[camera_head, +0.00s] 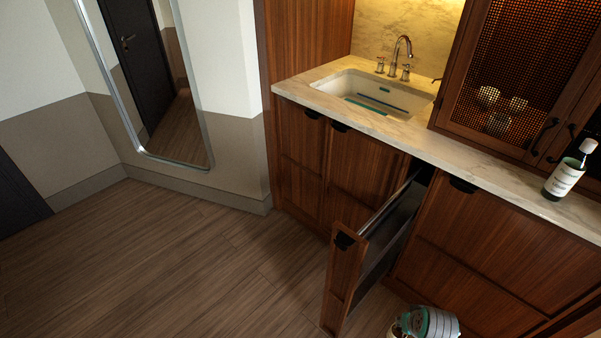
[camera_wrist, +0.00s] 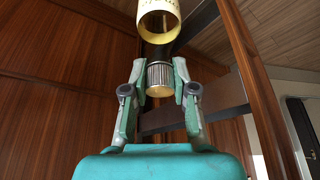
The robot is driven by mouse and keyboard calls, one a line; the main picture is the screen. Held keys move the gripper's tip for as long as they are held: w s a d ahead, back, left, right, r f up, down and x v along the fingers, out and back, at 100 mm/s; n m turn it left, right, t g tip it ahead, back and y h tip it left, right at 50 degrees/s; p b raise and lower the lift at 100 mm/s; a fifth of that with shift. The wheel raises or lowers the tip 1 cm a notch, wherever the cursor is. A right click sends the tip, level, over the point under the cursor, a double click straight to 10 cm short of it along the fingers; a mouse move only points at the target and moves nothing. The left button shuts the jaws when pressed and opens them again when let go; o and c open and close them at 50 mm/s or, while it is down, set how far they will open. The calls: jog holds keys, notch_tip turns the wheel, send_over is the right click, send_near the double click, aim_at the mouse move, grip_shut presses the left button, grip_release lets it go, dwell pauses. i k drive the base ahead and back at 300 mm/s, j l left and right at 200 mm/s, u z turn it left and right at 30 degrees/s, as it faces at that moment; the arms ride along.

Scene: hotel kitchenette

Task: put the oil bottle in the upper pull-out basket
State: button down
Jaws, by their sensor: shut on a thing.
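In the wrist view my gripper (camera_wrist: 160,80) is shut on a bottle by its ribbed metal cap (camera_wrist: 159,76). Beyond the cap the bottle has a dark neck and a cream label (camera_wrist: 158,22); I take this as the oil bottle. In the head view my teal gripper (camera_head: 430,322) is at the bottom edge, right of the open pull-out, and the held bottle cannot be made out. The pull-out's wooden front (camera_head: 343,272) stands out from the cabinet. Its dark rails (camera_wrist: 198,118) show beyond my gripper in the wrist view. The upper basket's inside is mostly hidden.
A dark bottle with a white label (camera_head: 563,178) stands on the marble counter (camera_head: 470,158) at right. A sink (camera_head: 370,95) is set into the counter. Closed cabinet fronts (camera_head: 475,255) flank the pull-out. The floor (camera_head: 180,265) at left is clear.

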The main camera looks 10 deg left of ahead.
aim_at(372, 250)
jog(key=i+u, duration=0.2)
jog(key=u, duration=0.25)
jog(key=i+l+u, duration=0.1)
jog(key=u, duration=0.4)
jog(key=i+l+u, duration=0.2)
jog(key=u, duration=0.25)
jog(key=i+l+u, duration=0.2)
jog(key=u, duration=0.3)
jog(key=i+l+u, duration=0.1)
jog(key=l+u, duration=0.2)
jog(key=u, duration=0.15)
